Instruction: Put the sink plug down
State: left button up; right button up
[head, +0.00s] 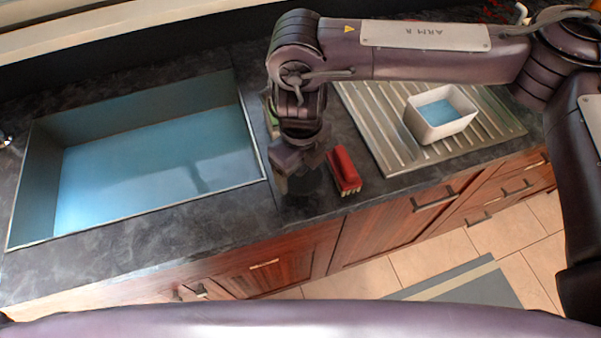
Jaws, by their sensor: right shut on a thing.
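My right arm reaches in from the right, and its gripper (300,188) points down just above the dark counter, between the sink and the red brush. It is shut on the sink plug, which is dark and hard to make out against the dark gripper and counter. I cannot tell whether the plug touches the counter. My left gripper is not in view.
A sink (150,165) with a blue-looking bottom fills the left. A red brush (343,170) lies close right of the gripper. A white tub (440,113) stands on the metal drainboard (375,130). Dark counter (150,240) in front of the sink is clear.

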aim_at(301, 177)
notch_tip(301, 177, down, 3)
jog(key=shift+f+p, duration=0.15)
jog(key=shift+p, duration=0.25)
jog(key=shift+f, duration=0.1)
jog(key=shift+f, duration=0.15)
jog(key=o, duration=1)
jog(key=shift+c, duration=0.2)
